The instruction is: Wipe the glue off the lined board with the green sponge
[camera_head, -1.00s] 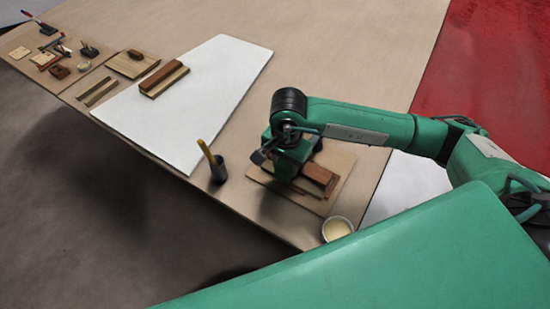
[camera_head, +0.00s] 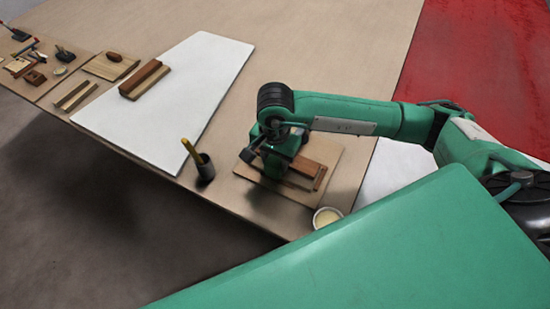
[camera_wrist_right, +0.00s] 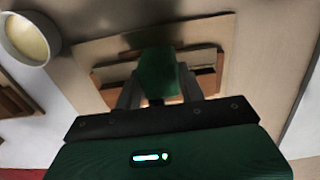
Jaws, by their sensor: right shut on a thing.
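My right gripper (camera_head: 276,165) is over a light wooden board (camera_head: 322,195) near the table's front edge. In the right wrist view, its two fingers are shut on the green sponge (camera_wrist_right: 158,72), which sticks out past them over the board (camera_wrist_right: 100,50). Reddish-brown wooden strips (camera_head: 304,173) lie on this board, beside and beyond the sponge. The gripper hides part of the board in the head view. I cannot tell whether the sponge touches the surface, and I make out no glue. My left gripper is not in view.
A cup of pale contents (camera_head: 327,217) stands at the board's near corner. A dark pot with a yellow-handled tool (camera_head: 204,167) stands to the left. A white sheet (camera_head: 185,95) lies beyond, bearing wooden blocks (camera_head: 145,80). Several small items sit at far left.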

